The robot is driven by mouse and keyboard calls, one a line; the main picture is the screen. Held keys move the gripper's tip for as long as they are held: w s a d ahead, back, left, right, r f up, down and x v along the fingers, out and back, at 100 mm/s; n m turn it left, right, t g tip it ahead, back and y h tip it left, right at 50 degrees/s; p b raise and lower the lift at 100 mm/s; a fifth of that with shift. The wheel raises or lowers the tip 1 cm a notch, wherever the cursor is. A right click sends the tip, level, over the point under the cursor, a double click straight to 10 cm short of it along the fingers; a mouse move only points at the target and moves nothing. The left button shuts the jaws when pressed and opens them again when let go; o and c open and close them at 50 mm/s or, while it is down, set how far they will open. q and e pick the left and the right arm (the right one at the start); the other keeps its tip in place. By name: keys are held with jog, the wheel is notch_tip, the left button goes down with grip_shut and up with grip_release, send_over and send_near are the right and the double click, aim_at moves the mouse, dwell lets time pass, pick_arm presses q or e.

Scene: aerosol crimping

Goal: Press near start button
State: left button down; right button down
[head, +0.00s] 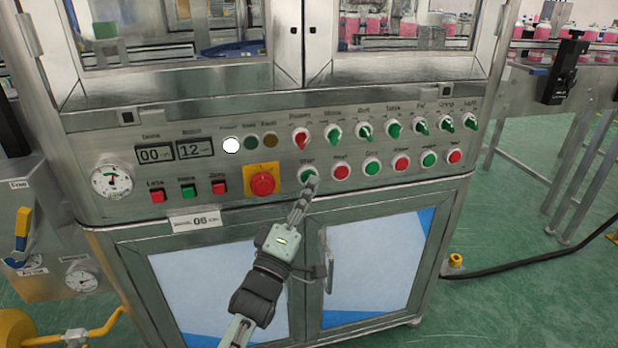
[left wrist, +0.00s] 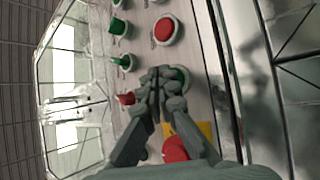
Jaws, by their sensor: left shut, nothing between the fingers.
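The start button (head: 308,174) is a green round button in a pale ring, first in the lower row of the control panel, just right of the emergency stop. My left gripper (head: 309,186) is shut and empty, with its fingertips at the lower edge of this button. Whether they touch it or stop just short cannot be told. In the left wrist view the closed fingers (left wrist: 163,78) overlap the green button (left wrist: 179,76), hiding part of it. My right gripper is not in view.
A red emergency stop (head: 263,183) on a yellow plate sits close left of my fingers. A red button (head: 340,172) is close right. Selector knobs (head: 333,134) line the row above. A cabinet door handle (head: 328,270) sticks out below.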

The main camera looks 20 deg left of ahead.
pick_arm(q)
jog(key=shift+w+a, duration=0.25)
jog(key=shift+w, duration=0.05)
dwell(0.4)
jog(key=shift+s+d, duration=0.1)
jog(key=shift+s, duration=0.05)
jog(key=shift+s+d+p, duration=0.35)
jog(key=shift+s+p, duration=0.1)
jog(key=shift+s, duration=0.1)
jog(key=s+d, duration=0.1)
jog(key=s, duration=0.1)
jog(key=s+d+p, duration=0.1)
jog(key=s, duration=0.1)
jog(key=shift+d+p, duration=0.3)
jog(key=shift+d, duration=0.1)
dwell(0.6)
